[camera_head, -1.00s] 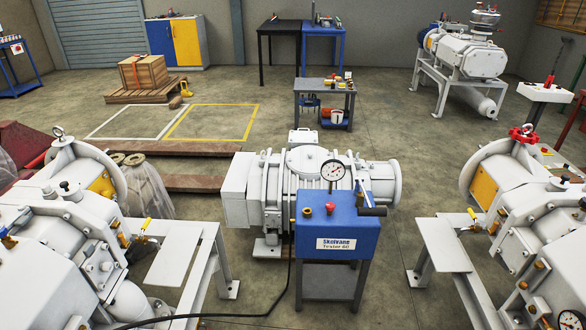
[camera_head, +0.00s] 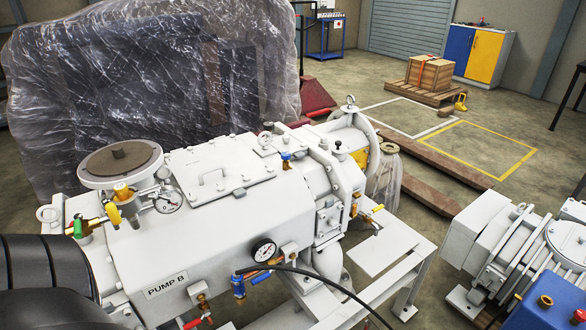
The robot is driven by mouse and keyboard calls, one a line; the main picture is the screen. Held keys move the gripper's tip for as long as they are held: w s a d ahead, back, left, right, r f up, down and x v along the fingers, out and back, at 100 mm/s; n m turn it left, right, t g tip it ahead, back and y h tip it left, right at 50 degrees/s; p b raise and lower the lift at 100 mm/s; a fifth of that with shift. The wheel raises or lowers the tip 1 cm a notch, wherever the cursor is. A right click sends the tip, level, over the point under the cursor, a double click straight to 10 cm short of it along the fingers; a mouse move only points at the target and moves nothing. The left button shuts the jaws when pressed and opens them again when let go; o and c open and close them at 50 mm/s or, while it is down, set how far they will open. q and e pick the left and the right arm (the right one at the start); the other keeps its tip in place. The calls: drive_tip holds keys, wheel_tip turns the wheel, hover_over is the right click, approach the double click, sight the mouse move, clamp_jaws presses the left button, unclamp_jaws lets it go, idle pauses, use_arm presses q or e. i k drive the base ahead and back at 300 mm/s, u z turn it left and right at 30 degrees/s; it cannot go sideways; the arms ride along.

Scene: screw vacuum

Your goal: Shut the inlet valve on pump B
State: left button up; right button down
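Pump B (camera_head: 215,235) is a large white pump marked with a "PUMP B" label (camera_head: 166,284) on its near side. A round inlet flange (camera_head: 120,162) stands on top at its left end. Below the flange are a valve with a yellow handle (camera_head: 113,215) and one with a green handle (camera_head: 78,229), beside a gauge (camera_head: 167,201). A blue-handled valve (camera_head: 261,277) is low on the near side, below another gauge (camera_head: 263,250), where a black hose joins. I cannot tell which valve is the inlet valve. Neither gripper is in view.
A red-handled valve (camera_head: 193,323) shows at the bottom edge. A plastic-wrapped load (camera_head: 150,75) stands close behind the pump. A white frame (camera_head: 385,250) and the blue tester (camera_head: 545,302) are to the right. Open floor lies beyond, around the marked squares.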

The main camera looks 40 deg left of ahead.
sight(264, 276)
drive_tip(key=u, duration=0.6)
drive_tip(key=k, duration=1.2)
drive_tip(key=z, duration=1.05)
drive_tip(key=i, duration=2)
drive_tip(key=u, duration=1.7)
drive_tip(key=i, duration=1.05)
drive_tip(key=u, duration=1.15)
